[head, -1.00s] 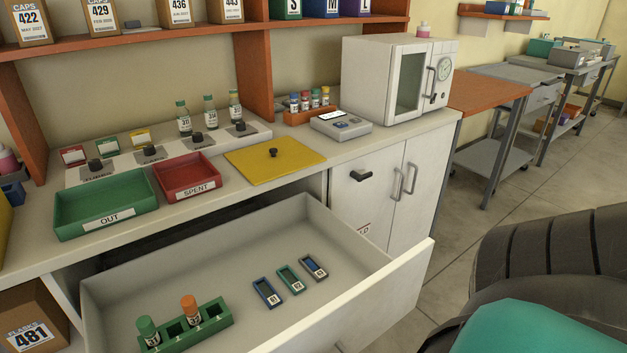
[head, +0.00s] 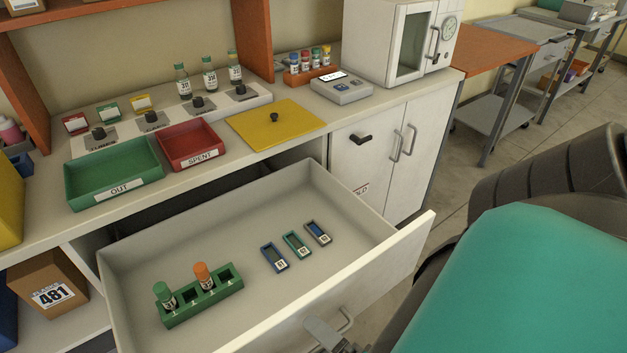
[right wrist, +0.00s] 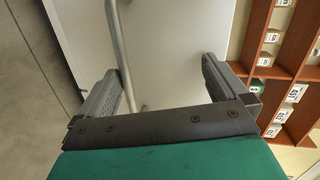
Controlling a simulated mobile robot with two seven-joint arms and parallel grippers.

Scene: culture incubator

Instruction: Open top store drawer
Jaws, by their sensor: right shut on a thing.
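The top store drawer (head: 350,210) stands pulled well out from under the counter, with its light inside exposed. It holds a green rack (head: 202,307) with a green-capped and an orange-capped vial, and three small labelled trays (head: 296,245). The drawer's metal handle (head: 346,318) is on its front face, partly hidden by my gripper. My right gripper (head: 322,338) is at the handle, low in the head view, and shut on it. In the right wrist view the handle bar (right wrist: 121,55) runs between the fingers, close to the left one. My left gripper is not in view.
The counter above carries a green OUT tray (head: 112,176), a red SPENT tray (head: 190,145), a yellow lid (head: 274,125) and a white incubator (head: 385,45). A closed cabinet (head: 375,160) stands right of the drawer. Open floor lies beyond it.

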